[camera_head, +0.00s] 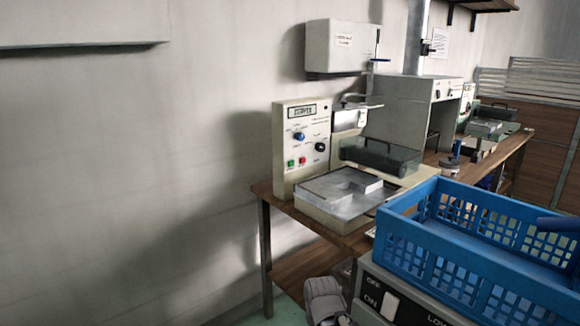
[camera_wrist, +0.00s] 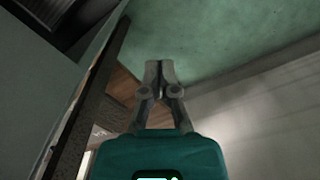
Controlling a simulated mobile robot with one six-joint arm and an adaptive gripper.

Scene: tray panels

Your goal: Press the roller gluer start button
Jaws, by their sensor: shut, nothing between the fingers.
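A cream machine (camera_head: 283,130), which looks like the roller gluer, stands on the wooden bench. Its upright panel carries a small display (camera_head: 302,112), two blue-black knobs, a green button (camera_head: 291,164) and a red button (camera_head: 302,161). I cannot read the button labels, so I cannot tell by text which one is start. In the wrist view my gripper (camera_wrist: 160,66) is shut and empty, with its fingertips together over the green floor, beside a bench edge. The button panel is not in the wrist view. A grey part of my arm shows low in the head view, below the bench.
A blue crate (camera_head: 468,266) stands on a grey unit with ON/OFF and LOW markings at the right front. A flat metal tray (camera_head: 318,193) lies before the panel. The bench edge (camera_head: 290,207) and leg are close. The wall area left of the bench is clear.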

